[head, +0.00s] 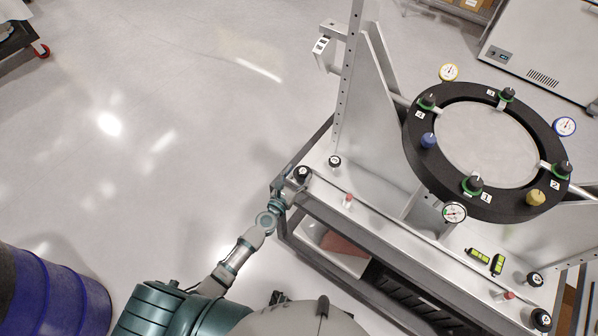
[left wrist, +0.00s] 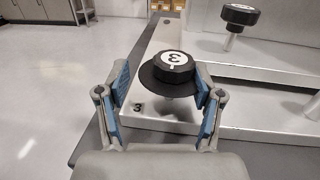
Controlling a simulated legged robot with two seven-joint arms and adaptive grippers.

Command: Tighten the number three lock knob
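The number three lock knob (left wrist: 173,67) is black with a white cap marked 3 and has a wide dark disc under it. It stands on the light base plate beside a small label 3 (left wrist: 138,108). My left gripper (left wrist: 162,88) is open, with blue finger pads on both sides of the knob and visible gaps to it. In the head view my left gripper (head: 288,188) is at the left corner of the fixture base, at the knob (head: 302,173). My right gripper is not in view.
Another black knob (left wrist: 240,14) stands farther back on the plate; it also shows in the head view (head: 335,161). A black ring with a mirror (head: 418,158) and several dials and knobs rises at right. A blue barrel (head: 60,292) stands lower left.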

